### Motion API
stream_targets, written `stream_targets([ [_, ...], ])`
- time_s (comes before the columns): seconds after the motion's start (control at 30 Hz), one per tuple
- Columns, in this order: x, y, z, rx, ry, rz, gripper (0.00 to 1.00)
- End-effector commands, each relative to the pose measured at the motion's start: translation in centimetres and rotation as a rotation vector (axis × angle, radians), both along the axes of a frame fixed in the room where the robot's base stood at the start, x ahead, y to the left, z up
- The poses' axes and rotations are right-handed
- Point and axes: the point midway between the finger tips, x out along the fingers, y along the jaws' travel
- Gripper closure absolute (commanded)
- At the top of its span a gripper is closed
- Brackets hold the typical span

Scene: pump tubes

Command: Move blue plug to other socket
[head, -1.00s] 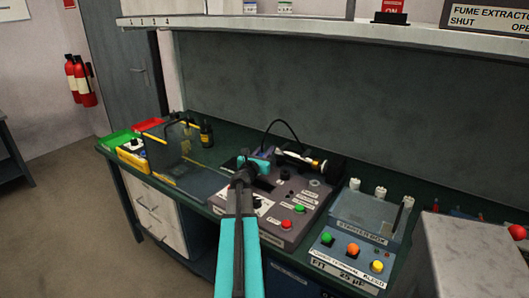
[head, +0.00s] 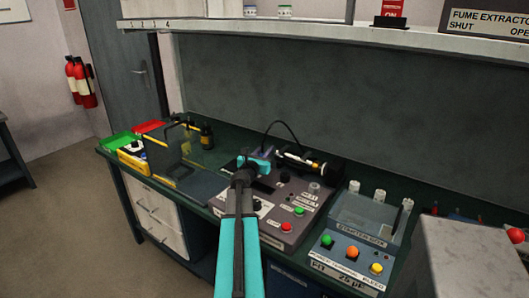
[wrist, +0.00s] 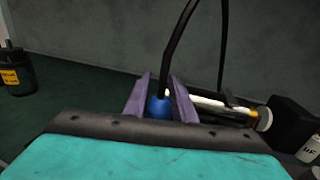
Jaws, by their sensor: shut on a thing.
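The blue plug (wrist: 159,107) is between the two purple fingers of my gripper (wrist: 161,100) in the wrist view. A black cable rises from the top of the plug. In the head view my gripper (head: 264,154) is over the back left of the grey control box (head: 272,228), and my arm hides part of the box. The plug's lower end is hidden, so I cannot tell whether it sits in a socket. The sockets are not clearly visible.
A white tube with an orange-gold end (head: 300,162) lies at the back of the box. The starter box (head: 362,232) stands to the right, with coloured buttons. A dark bottle (head: 207,136) and a clear guard (head: 170,155) are at left. A shelf (head: 330,33) runs above.

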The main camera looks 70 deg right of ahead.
Motion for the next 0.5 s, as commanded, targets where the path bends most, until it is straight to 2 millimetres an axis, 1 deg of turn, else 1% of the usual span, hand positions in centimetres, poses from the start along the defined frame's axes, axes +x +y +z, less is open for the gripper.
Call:
stream_targets([
  [0.27,0.14,0.02,0.07,0.0,-0.001,0.003,1.0],
  [0.5,0.14,0.02,0.74,0.0,-0.002,0.003,1.0],
])
